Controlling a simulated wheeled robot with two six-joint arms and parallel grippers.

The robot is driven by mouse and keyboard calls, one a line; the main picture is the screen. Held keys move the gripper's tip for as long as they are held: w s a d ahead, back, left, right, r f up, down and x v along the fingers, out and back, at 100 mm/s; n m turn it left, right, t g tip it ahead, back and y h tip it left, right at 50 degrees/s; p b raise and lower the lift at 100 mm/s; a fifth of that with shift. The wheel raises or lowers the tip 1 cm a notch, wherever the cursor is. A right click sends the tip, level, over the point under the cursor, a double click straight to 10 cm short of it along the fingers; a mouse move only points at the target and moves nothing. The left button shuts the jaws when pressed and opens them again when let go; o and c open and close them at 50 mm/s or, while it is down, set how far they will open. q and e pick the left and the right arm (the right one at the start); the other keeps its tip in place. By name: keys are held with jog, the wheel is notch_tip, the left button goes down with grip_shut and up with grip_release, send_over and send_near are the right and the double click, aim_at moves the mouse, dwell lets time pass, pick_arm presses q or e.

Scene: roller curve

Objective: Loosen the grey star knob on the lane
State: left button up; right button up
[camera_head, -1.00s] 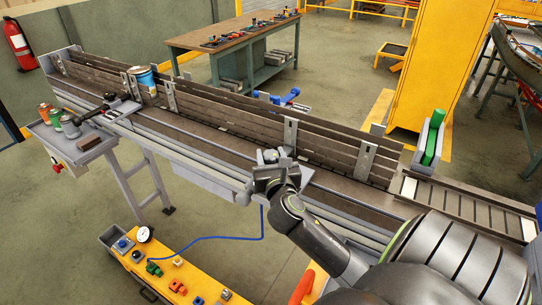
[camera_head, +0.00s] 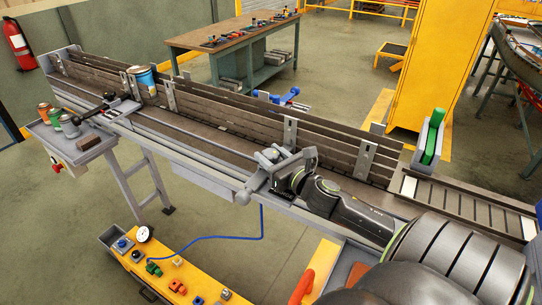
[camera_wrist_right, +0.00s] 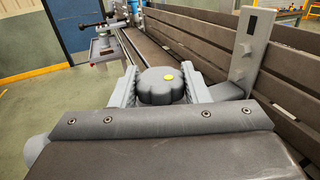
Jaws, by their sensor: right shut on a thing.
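The grey star knob (camera_wrist_right: 160,88) has rounded lobes and a yellow dot on top. In the right wrist view it sits between the two ribbed fingers of my right gripper (camera_wrist_right: 163,90), which is shut on it from both sides. Its lower part is hidden there. In the head view my right gripper (camera_head: 273,160) is at the near rail of the lane (camera_head: 205,139), about midway along, and its fingers partly hide the knob (camera_head: 270,154). My left gripper is not in view.
A slatted side wall (camera_head: 235,104) with upright grey brackets (camera_head: 290,133) runs behind the gripper. A blue-and-white can (camera_head: 142,80) stands far along the lane. A side tray (camera_head: 78,140) holds small cans. A yellow cart (camera_head: 190,272) stands in front, below the lane.

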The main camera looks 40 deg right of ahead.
jog(key=shift+f+n+y+b, duration=0.15)
jog(key=shift+n+y+b, duration=0.35)
jog(key=shift+n+y, duration=0.75)
jog(key=shift+y, duration=0.45)
jog(key=o, duration=1)
